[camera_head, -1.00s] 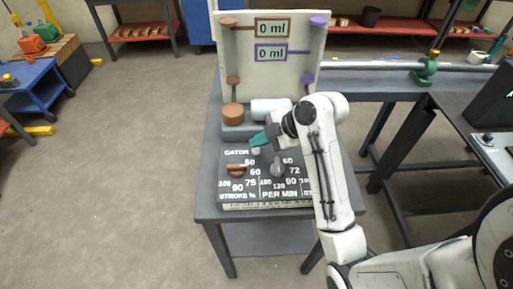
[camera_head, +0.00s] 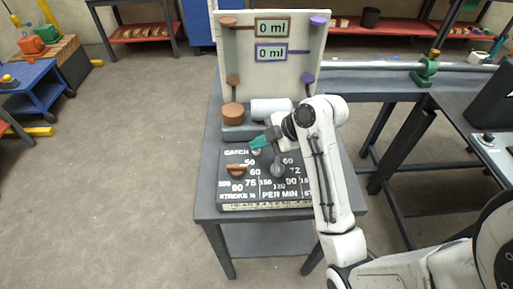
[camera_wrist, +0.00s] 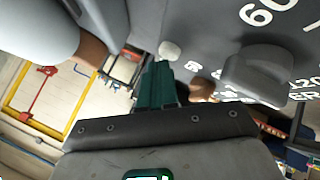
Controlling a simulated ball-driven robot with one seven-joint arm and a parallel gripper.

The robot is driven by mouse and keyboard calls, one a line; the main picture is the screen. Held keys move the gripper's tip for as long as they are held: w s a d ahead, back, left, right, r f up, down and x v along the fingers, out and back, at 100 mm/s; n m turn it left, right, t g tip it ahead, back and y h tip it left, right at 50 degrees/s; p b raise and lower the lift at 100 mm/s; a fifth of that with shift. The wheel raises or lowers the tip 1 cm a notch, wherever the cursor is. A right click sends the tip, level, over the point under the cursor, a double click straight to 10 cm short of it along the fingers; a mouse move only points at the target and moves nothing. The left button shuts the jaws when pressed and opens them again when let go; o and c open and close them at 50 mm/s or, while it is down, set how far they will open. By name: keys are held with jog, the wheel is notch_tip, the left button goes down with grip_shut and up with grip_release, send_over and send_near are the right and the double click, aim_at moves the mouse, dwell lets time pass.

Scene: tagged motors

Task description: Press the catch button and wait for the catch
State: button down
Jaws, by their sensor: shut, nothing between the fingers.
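The black control panel (camera_head: 240,205) lies on the grey table, with the word CATCH at its upper left. The catch button (camera_wrist: 168,50) is a small pale round knob; it also shows in the head view (camera_head: 256,151) beside that word. My gripper (camera_wrist: 157,68) has green fingers pressed together with nothing between them. In the wrist view the fingertips end right at the button's edge. I cannot tell whether they touch it.
A brown knob (camera_head: 237,170) and a grey knob (camera_head: 277,168) stand on the panel close to my fingers. Behind are a brown cylinder (camera_head: 233,114), a white cylinder (camera_head: 268,109) and an upright board (camera_head: 289,82) whose two displays both read 0 ml.

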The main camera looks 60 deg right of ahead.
aim_at(259, 151)
jog(key=shift+r+p, duration=0.7)
notch_tip(259, 151, up, 6)
jog(key=p, duration=0.5)
dwell(0.3)
jog(key=shift+s, duration=0.1)
dwell(0.8)
